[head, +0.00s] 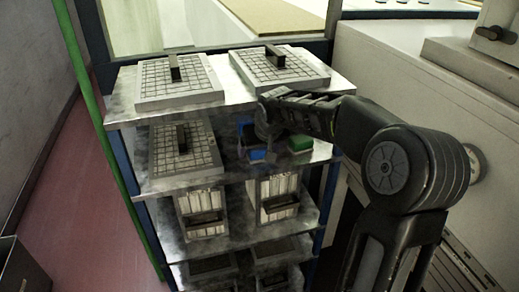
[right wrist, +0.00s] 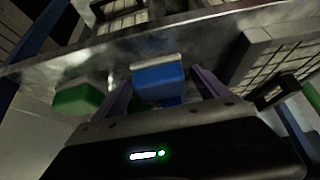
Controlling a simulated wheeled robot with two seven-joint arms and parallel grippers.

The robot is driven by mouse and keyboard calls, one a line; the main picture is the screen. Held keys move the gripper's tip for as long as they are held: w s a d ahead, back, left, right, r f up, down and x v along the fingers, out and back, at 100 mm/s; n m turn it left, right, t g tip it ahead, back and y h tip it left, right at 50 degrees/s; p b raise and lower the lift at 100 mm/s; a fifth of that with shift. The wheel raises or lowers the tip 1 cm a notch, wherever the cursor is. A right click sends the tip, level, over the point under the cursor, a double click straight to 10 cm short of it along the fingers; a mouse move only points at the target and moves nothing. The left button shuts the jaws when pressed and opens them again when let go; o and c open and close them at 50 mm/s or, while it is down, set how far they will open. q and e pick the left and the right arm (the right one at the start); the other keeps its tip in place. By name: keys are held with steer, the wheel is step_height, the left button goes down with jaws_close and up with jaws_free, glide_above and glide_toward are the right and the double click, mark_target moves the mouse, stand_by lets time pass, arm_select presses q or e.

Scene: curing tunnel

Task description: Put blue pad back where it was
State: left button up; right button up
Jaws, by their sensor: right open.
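A blue pad (head: 257,155) is on the second shelf down of the metal rack, near its front edge. Another patch of blue shows just behind it, and I cannot tell whether it belongs to the same pad. My right gripper (head: 257,138) reaches in over this spot, partly hiding it. In the right wrist view the blue pad (right wrist: 158,78), with a pale edge, shows between the two parted fingers of my right gripper (right wrist: 163,92). The jaws are open, and contact with the pad cannot be made out. My left gripper is not in view.
A green pad (head: 300,143) lies right of the blue one; it also shows in the right wrist view (right wrist: 78,97). A gridded tray (head: 184,148) stands left on the same shelf. Boxes stand below.

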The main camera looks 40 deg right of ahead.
mark_target(261, 149)
steer(key=shift+r, duration=0.1)
steer(key=shift+r, duration=0.2)
steer(key=shift+s+r, duration=0.2)
steer(key=shift+r, duration=0.05)
steer(key=shift+s+a+r+b, duration=0.2)
steer(key=shift+s+r, duration=0.2)
steer(key=shift+s, duration=0.1)
steer(key=shift+s+a+r+b, duration=0.15)
steer(key=shift+s+a+r, duration=0.05)
steer(key=shift+s+r, duration=0.25)
steer(key=s+a+b, duration=0.3)
steer(key=s, duration=0.7)
steer(key=shift+s+a, duration=0.25)
steer(key=shift+a, duration=0.15)
